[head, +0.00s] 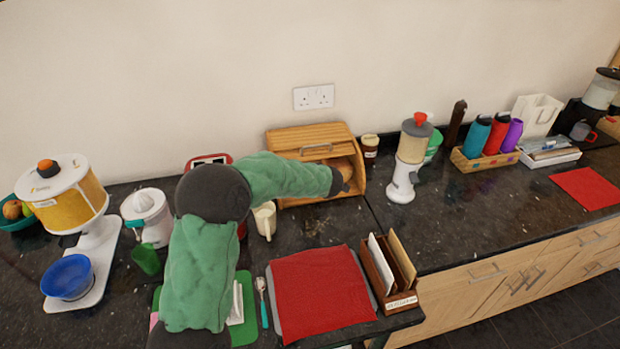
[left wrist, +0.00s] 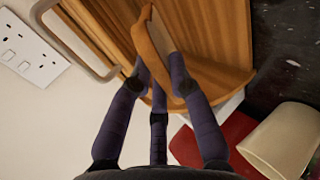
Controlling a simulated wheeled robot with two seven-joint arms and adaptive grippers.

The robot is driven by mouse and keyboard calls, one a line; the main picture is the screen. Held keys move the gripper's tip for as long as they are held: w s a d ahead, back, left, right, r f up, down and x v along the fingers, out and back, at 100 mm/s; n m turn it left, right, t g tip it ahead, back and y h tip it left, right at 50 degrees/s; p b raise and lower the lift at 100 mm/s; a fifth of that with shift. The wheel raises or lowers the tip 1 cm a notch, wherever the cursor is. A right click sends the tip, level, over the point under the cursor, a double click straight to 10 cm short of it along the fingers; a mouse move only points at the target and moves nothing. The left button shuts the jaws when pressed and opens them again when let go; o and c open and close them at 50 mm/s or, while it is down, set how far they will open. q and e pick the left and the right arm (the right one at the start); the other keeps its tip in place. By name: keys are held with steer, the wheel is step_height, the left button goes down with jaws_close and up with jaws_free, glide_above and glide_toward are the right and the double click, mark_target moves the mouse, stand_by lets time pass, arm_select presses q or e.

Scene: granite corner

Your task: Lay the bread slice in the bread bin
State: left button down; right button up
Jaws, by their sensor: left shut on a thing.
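The wooden bread bin (head: 312,135) stands against the wall with its slatted lid up and its front open; it also shows in the left wrist view (left wrist: 215,35). My left gripper (head: 346,180) reaches into the right part of the bin's opening. In the left wrist view, my left gripper (left wrist: 160,85) is shut on the bread slice (left wrist: 153,50), with its brown crust edge towards the camera. The slice stands on edge between the fingers, inside or just in front of the bin. I cannot tell whether it touches the bin floor. My right gripper is not in view.
A cream mug (head: 265,220) stands close in front of the bin's left side. A brown jar (head: 370,147) and a white dispenser (head: 408,165) stand to its right. A red mat (head: 320,290) and a letter rack (head: 402,300) lie nearer the front edge.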

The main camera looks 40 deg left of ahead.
arm_select(q)
steer(key=shift+f+b+x, duration=0.25)
steer(key=shift+b+x, duration=0.05)
steer(key=shift+x, duration=2.3)
steer(key=shift+s+d, duration=0.1)
steer(key=shift+d, duration=0.05)
steer(key=c, duration=1.1)
jaws_free()
steer(key=shift+p+v, duration=2.3)
steer(key=shift+v, duration=2.25)
step_height(320, 180, up, 9)
steer(key=p, duration=0.9)
steer(key=shift+r, duration=0.1)
